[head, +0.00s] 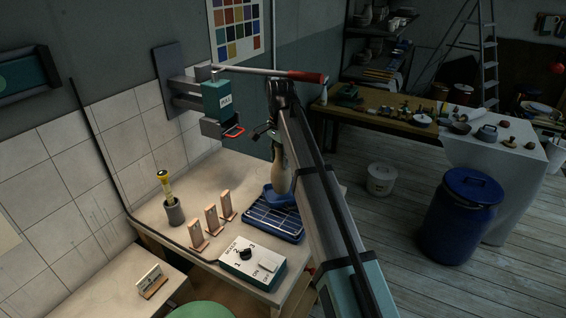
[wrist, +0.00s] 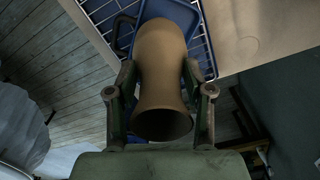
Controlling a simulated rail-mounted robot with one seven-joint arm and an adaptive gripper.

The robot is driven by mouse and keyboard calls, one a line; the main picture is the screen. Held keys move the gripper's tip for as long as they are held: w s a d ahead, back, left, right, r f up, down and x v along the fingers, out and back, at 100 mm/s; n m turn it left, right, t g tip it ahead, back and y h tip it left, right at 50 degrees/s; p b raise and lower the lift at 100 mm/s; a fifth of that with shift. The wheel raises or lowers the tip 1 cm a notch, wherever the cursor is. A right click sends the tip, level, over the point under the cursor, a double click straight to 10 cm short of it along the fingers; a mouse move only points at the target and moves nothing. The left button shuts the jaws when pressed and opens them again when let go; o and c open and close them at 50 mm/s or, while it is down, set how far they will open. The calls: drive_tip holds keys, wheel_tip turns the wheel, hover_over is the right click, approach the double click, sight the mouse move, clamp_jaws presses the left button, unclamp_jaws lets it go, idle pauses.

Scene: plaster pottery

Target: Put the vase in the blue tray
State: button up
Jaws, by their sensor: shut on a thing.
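The vase (head: 279,172) is tan and narrow-necked, with its dark open mouth towards my wrist camera. In the wrist view, the vase (wrist: 160,60) sits between both fingers of my gripper (wrist: 159,72), which is shut on it. In the head view, my gripper (head: 272,133) is small and partly hidden by my arm. The vase hangs base-down over the blue tray (head: 278,198), which is partly hidden behind my arm. In the wrist view, the blue tray (wrist: 124,36) shows behind the vase's far end. I cannot tell whether the vase touches it.
A control box (head: 252,265), several wooden-backed blocks (head: 213,219) and a cup with a yellow-handled tool (head: 174,212) stand to the left. A wall-mounted press (head: 217,100) with a red-handled lever is close behind.

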drive_tip(key=shift+w+d+r, duration=0.1)
drive_tip(key=shift+w+d, duration=0.1)
drive_tip(key=shift+w, duration=0.3)
drive_tip(key=shift+w+d+f+p, duration=0.15)
drive_tip(key=shift+f+p, duration=0.15)
drive_tip(key=shift+p, duration=0.1)
drive_tip(key=shift+f+p, duration=0.45)
drive_tip(key=shift+f, duration=1.2)
drive_tip(key=o, duration=1.2)
drive_tip(key=shift+c, duration=0.2)
wheel_tip(320, 180, up, 12)
drive_tip(key=b, duration=0.2)
drive_tip(key=shift+b, duration=0.3)
